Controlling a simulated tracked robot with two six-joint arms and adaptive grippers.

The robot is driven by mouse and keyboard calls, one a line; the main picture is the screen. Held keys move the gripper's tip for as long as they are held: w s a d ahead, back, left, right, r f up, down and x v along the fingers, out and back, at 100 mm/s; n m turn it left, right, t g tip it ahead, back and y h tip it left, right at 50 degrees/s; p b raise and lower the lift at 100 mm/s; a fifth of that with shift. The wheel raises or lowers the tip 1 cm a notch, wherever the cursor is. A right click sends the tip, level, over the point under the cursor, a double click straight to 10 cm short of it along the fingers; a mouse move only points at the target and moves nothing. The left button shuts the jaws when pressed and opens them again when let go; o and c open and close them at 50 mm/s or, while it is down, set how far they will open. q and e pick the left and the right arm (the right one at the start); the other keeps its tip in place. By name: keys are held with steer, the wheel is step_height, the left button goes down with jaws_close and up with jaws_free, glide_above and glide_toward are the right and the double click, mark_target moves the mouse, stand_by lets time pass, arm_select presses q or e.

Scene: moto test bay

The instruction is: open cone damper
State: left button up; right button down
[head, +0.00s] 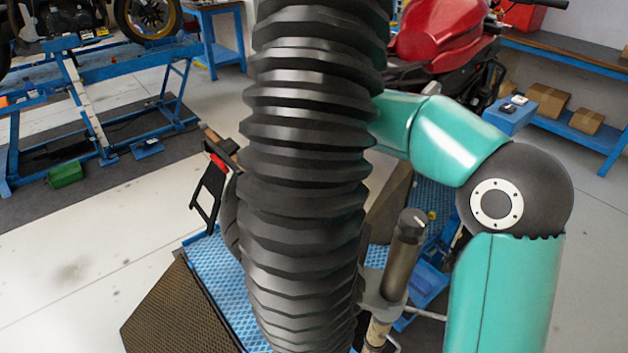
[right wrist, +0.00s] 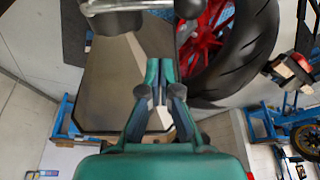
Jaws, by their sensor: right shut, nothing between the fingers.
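A thick black ribbed hose (head: 305,170) fills the middle of the head view and hides much behind it. Right of its lower part is a dark upright cylinder (head: 404,260) with a rounded top; I cannot tell whether it belongs to the damper. A brownish-grey panel (head: 392,200), perhaps part of the cone, shows behind the hose. In the right wrist view, my right gripper (right wrist: 160,66) is shut and empty in front of a broad grey panel (right wrist: 108,85). A dark metal cylinder end (right wrist: 113,18) is beyond the fingertips at top. My left gripper is not in view.
In the right wrist view, a black tyre with a red wheel (right wrist: 235,50) is close right of the fingers. In the head view, a red motorcycle (head: 440,30) stands behind my right arm. A blue platform (head: 212,270) lies below the hose. Open floor (head: 80,270) is at left.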

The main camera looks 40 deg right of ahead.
steer(key=f, duration=0.1)
steer(key=a+f+p, duration=0.1)
steer(key=f, duration=0.1)
steer(key=s+f+p, duration=0.1)
steer(key=f, duration=0.1)
steer(key=shift+s+a+f, duration=0.1)
steer(key=shift+a+f, duration=0.1)
steer(key=shift+a, duration=0.1)
steer(key=shift+s, duration=0.1)
